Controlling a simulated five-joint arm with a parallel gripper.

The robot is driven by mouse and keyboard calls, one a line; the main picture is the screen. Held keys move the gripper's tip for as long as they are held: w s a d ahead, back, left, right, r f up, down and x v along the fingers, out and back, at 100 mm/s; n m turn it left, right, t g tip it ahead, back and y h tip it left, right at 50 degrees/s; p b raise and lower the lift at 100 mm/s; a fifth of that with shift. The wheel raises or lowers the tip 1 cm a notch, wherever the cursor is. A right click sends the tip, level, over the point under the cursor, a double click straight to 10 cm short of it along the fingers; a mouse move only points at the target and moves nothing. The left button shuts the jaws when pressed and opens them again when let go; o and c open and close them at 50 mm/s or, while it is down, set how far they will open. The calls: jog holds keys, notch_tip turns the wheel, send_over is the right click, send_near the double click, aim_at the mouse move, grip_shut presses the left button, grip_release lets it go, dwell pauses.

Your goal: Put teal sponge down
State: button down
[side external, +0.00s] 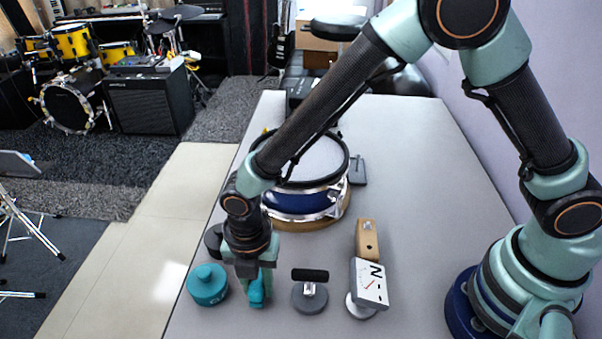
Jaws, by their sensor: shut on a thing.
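My gripper (254,283) points down over the front left of the grey table and is shut on a small bright teal piece, which I take for the teal sponge (257,292). The fingers hide part of it. Its lower end is close to the table top, and I cannot tell whether it touches. A round teal object with a knob on top (207,286) stands just left of my gripper, apart from the held piece.
A dark round object (214,240) sits behind the teal knob. A drum (300,203) stands behind my gripper. The table's left edge is near.

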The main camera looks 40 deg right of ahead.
jog(key=shift+f, duration=0.3)
jog(key=c, duration=0.6)
grip_release()
jog(key=shift+r, duration=0.1)
notch_tip(320, 180, up, 12)
jog(key=s+d+r+m+t, duration=0.1)
jog(key=d+r+m, duration=0.3)
jog(key=d+m, duration=0.5)
jog(key=s+d+r+m+t, duration=0.1)
jog(key=d+r+m, duration=0.3)
jog(key=d+m, duration=0.5)
jog(key=d+r+m+t, duration=0.3)
jog(key=d+r+m, duration=0.1)
jog(key=d+m, duration=0.5)
jog(key=shift+s+d+r+t, duration=0.3)
jog(key=shift+s+d, duration=0.1)
jog(key=shift+d, duration=0.05)
